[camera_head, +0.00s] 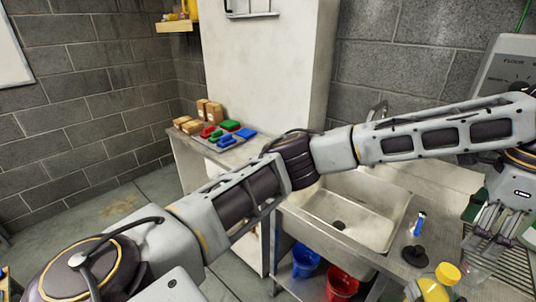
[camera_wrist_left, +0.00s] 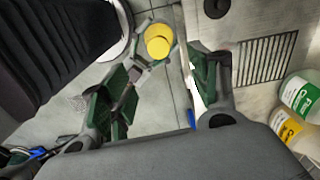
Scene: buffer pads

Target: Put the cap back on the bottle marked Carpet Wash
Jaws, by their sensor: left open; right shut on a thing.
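A yellow, round-topped thing (camera_head: 447,272), which looks like a cap above a yellow body, is at the bottom right of the head view. It also shows in the left wrist view (camera_wrist_left: 158,46) as two overlapping yellow rounds. My right gripper (camera_wrist_left: 148,62) is shut on it; I cannot tell whether cap and body are joined. My left gripper (camera_head: 487,240) is open, over the right end of the counter; its green-padded fingers (camera_wrist_left: 160,95) have nothing gripped between them. Two labelled bottles, green (camera_wrist_left: 302,93) and yellow (camera_wrist_left: 288,127), stand at the right of the wrist view. No label clearly reads Carpet Wash.
A sink (camera_head: 350,215) lies left of my left gripper, with blue (camera_head: 306,262) and red (camera_head: 341,284) buckets below. A dark stand with a blue-and-white item (camera_head: 417,232) is on the counter. A slotted drain panel (camera_wrist_left: 264,60) lies under the left gripper's side.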

